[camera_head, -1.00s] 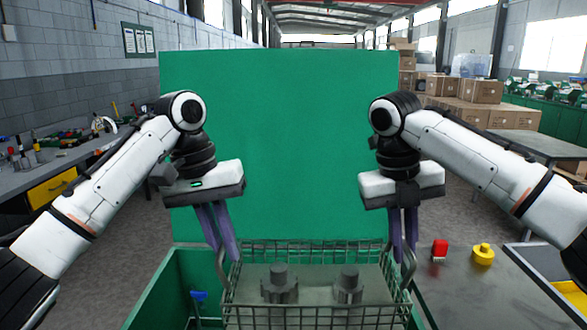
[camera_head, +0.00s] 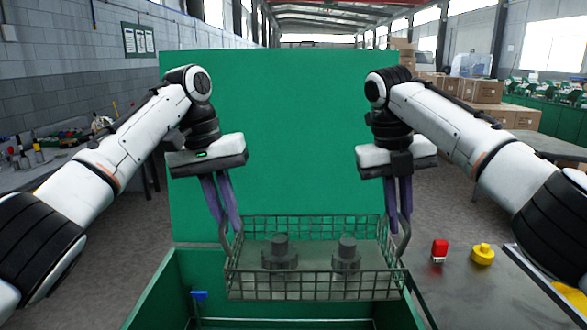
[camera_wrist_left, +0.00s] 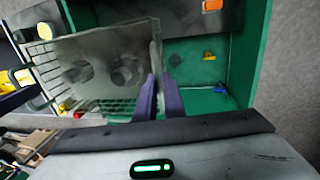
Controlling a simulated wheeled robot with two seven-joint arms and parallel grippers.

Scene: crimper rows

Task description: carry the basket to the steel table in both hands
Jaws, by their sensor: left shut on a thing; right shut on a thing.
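The wire basket (camera_head: 315,284) hangs level, with two dark grey stepped round parts (camera_head: 280,252) and (camera_head: 347,254) in it. My left gripper (camera_head: 230,226) is shut on its left handle. My right gripper (camera_head: 399,222) is shut on its right handle. The basket is over the open green box (camera_head: 160,296). In the left wrist view the basket (camera_wrist_left: 55,55) fills the upper left, beside my left fingers (camera_wrist_left: 160,92). A grey metal-topped table (camera_head: 470,295) stands at the right; I cannot tell if it is the steel table.
A tall green panel (camera_head: 290,130) stands behind the basket. A red part (camera_head: 439,248) and a yellow part (camera_head: 483,254) stand on the right table. A blue piece (camera_head: 199,296) is at the green box's left. Another grey table (camera_head: 550,147) stands farther right.

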